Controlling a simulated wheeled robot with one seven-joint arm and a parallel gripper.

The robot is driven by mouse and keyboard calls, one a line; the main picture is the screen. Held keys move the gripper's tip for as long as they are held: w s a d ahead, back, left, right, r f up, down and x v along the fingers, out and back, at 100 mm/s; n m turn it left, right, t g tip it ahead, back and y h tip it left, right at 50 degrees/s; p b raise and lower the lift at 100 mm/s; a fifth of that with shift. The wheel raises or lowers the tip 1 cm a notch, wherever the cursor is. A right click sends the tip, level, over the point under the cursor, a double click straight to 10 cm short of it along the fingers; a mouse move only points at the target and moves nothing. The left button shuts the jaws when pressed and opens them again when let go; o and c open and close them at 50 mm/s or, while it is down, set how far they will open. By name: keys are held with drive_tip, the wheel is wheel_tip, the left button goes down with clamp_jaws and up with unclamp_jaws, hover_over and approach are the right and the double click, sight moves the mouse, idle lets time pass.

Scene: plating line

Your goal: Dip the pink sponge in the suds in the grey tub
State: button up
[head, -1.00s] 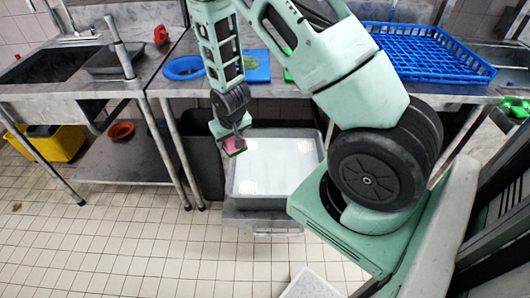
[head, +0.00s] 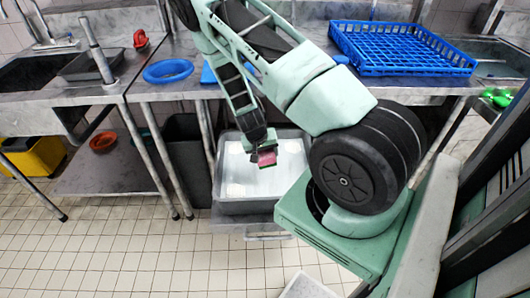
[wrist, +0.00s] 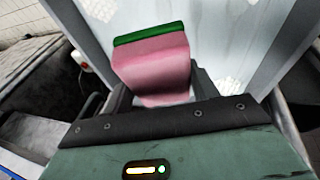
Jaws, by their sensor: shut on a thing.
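The pink sponge (head: 267,158) has a green layer on one face. My gripper (head: 264,147) is shut on it. In the head view the sponge shows in front of the pale contents of the grey tub (head: 246,207). The wrist view shows the sponge (wrist: 152,68) between the fingers, with its green edge away from the gripper and the tub's whitish surface (wrist: 220,40) beyond it. I cannot tell whether the sponge touches that surface.
A dark bin (head: 183,150) stands left of the tub.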

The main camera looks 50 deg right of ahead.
drive_tip(key=shift+f+b, duration=4.05)
drive_tip(key=shift+f, duration=1.8)
drive_tip(key=shift+r, duration=0.15)
drive_tip(key=shift+r+p, duration=4.55)
drive_tip(key=shift+r, duration=1.4)
